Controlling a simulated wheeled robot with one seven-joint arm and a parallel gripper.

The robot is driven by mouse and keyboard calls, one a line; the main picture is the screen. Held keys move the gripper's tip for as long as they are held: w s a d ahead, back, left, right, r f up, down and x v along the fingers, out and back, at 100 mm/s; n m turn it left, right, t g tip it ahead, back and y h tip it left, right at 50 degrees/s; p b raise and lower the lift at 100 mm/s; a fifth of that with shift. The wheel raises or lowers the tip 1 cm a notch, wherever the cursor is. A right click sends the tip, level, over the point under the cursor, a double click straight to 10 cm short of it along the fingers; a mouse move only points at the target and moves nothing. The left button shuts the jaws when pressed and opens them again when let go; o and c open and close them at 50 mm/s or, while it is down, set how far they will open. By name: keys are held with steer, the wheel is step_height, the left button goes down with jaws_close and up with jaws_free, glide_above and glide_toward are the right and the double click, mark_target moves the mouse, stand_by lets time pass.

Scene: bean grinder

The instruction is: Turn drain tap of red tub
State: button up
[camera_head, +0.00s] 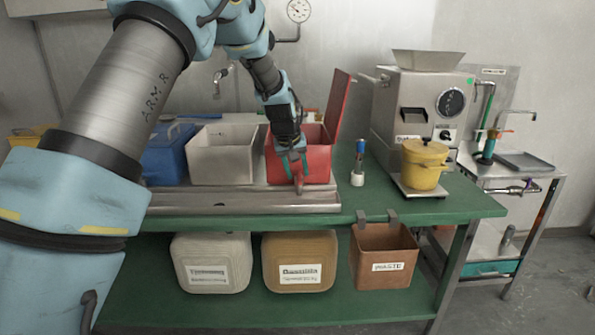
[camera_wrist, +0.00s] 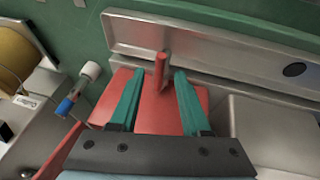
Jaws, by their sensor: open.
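The red tub (camera_head: 318,164) stands on the green bench behind a metal trough, with its red lid (camera_head: 339,106) standing open on the right. Its red drain tap (camera_head: 298,184) sticks out low at the front. In the wrist view the tap (camera_wrist: 160,72) is an upright red handle at the tub's (camera_wrist: 150,112) front edge. My gripper (camera_head: 294,165) is in front of the red tub, pointing down near the tap. In the wrist view its two green fingers (camera_wrist: 154,84) are open, one on each side of the tap's line. I cannot tell whether they touch the tub.
A white tub (camera_head: 222,153) and a blue tub (camera_head: 167,158) stand left of the red tub. The metal trough (camera_head: 240,200) runs along the front. A small blue-capped bottle (camera_head: 358,165), a yellow pot (camera_head: 424,165) and the grinder (camera_head: 415,105) stand to the right.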

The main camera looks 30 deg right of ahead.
steer(key=shift+x, duration=0.85)
steer(key=shift+c, duration=0.2)
jaws_close()
stand_by(0.7)
